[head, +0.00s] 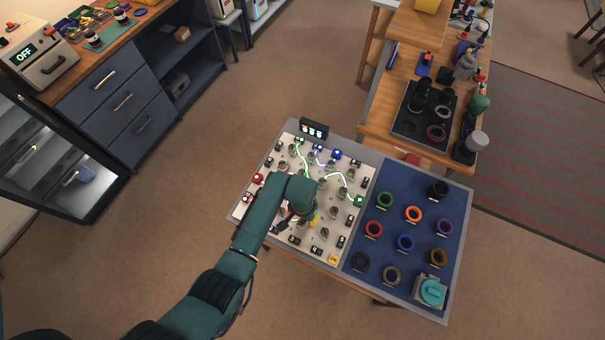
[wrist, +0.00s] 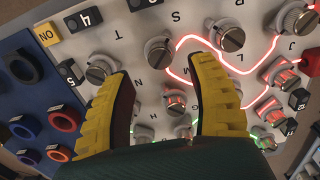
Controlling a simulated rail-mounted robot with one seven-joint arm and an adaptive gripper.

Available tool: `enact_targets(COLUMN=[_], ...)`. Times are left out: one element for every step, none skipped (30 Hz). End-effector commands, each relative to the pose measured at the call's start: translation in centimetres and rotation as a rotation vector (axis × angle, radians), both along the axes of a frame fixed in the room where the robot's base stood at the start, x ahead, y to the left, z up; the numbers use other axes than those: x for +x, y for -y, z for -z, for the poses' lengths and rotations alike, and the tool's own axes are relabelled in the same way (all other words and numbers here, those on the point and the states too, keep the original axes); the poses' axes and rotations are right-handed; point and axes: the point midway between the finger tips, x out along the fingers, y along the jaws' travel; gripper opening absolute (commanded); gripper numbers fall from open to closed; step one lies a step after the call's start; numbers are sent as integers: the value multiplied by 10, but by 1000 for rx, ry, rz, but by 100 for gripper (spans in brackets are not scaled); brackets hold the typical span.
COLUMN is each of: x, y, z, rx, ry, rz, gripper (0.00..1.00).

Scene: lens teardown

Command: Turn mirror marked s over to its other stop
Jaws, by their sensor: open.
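My gripper (wrist: 166,72) is open over the white board (head: 285,150), its two yellow fingers spread and holding nothing. In the wrist view the board's letters are upside down. A letter S shows at the top, above and right of a round slotted metal knob (wrist: 158,50). This knob lies between and just beyond the fingertips in the picture. I cannot tell for sure that it is the mirror marked s. Another slotted knob (wrist: 230,35) stands to its right, and one (wrist: 103,66) is at the left fingertip. In the head view my arm hides part of the board.
Lit red lines run between the knobs at the right of the wrist view, with some green lower down. A yellow ON block (wrist: 46,34) and black numbered blocks (wrist: 83,18) edge the board. The blue mat (head: 400,255) beside it bears several coloured rings and a teal device (head: 431,291).

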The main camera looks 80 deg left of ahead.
Motion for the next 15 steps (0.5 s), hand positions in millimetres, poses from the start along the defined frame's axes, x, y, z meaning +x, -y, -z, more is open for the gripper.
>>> enact_targets(x=[0, 0, 0, 0, 0, 0, 0, 0, 0, 0, 0, 0, 0, 0, 0], y=[0, -1, 0, 0, 0, 0, 0, 0, 0, 0, 0, 0, 0, 0, 0], z=[-13, -21, -30, -37, -43, -50, -55, -58, -62, -65, -66, -68, -68, -68, -68], rx=[4, 4, 3, 2, 3, 2, 2, 1, 1, 0, 0, 0, 0, 0, 0], ry=[3, 3, 2, 2, 2, 2, 1, 1, 1, 0, 0, 0, 0, 0, 0], rz=[0, 0, 0, 0, 0, 0, 0, 0, 0, 0, 0, 0, 0, 0, 0], gripper=[58, 58, 58, 58, 58, 58, 58, 58, 58, 58, 58, 58, 58, 58, 58])
